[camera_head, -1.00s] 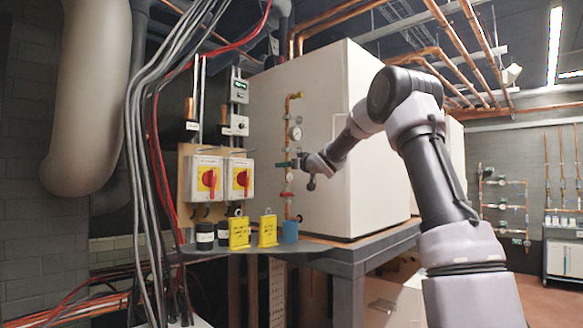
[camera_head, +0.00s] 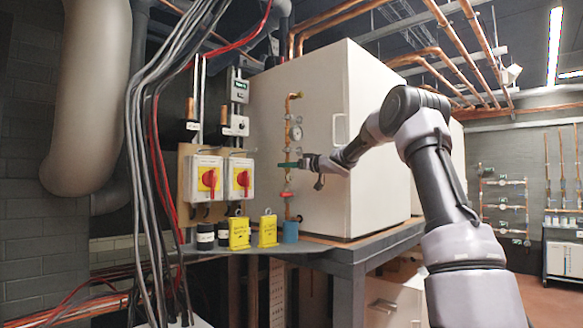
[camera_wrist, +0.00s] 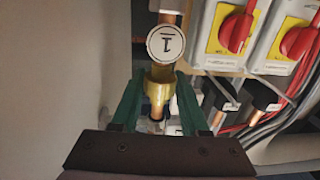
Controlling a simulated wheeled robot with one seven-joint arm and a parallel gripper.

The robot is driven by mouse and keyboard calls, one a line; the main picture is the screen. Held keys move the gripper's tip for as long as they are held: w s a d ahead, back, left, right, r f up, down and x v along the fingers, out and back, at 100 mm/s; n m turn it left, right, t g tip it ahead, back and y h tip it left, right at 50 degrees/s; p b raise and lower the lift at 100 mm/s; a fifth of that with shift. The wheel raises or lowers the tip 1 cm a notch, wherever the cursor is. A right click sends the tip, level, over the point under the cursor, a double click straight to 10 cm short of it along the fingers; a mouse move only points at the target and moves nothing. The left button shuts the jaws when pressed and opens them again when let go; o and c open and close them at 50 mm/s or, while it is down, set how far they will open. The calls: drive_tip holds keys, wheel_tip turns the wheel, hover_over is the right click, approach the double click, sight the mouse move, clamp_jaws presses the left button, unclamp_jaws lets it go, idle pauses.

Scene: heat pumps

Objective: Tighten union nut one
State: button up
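Union nut one is a brass nut (camera_wrist: 158,88) on a vertical copper pipe, in the middle of the wrist view. A round white tag (camera_wrist: 166,44) marked "1" is on the pipe beside it, above it in that picture. My gripper (camera_wrist: 159,84) has two green fingers, one on each side of the nut. The fingers stand apart, and a narrow gap seems to show beside the nut; contact is not clear. In the head view my gripper (camera_head: 289,165) is at the vertical pipe in front of the white cabinet; the nut is too small to make out there.
Two grey switch boxes with red knobs (camera_head: 209,179) (camera_head: 242,177) are left of the pipe. Yellow boxes (camera_head: 239,232), a blue cup (camera_head: 290,232) and dark containers stand on the shelf below. A gauge (camera_head: 295,133) is above my gripper. The white cabinet (camera_head: 300,95) is close behind.

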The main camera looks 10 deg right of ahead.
drive_tip(key=shift+f, duration=0.1)
clamp_jaws()
drive_tip(key=shift+m, duration=0.3)
drive_tip(key=o, duration=0.7)
unclamp_jaws()
drive_tip(key=shift+w+d+t+h, duration=0.1)
drive_tip(key=shift+d+t+h, duration=0.1)
drive_tip(key=shift+t+h, duration=0.35)
drive_tip(key=shift+o, duration=0.2)
drive_tip(key=shift+a, duration=0.1)
drive_tip(key=shift+a, duration=0.1)
drive_tip(key=shift+m+t+h, duration=0.25)
drive_tip(key=shift+m+h, duration=0.3)
drive_tip(key=shift+m, duration=0.05)
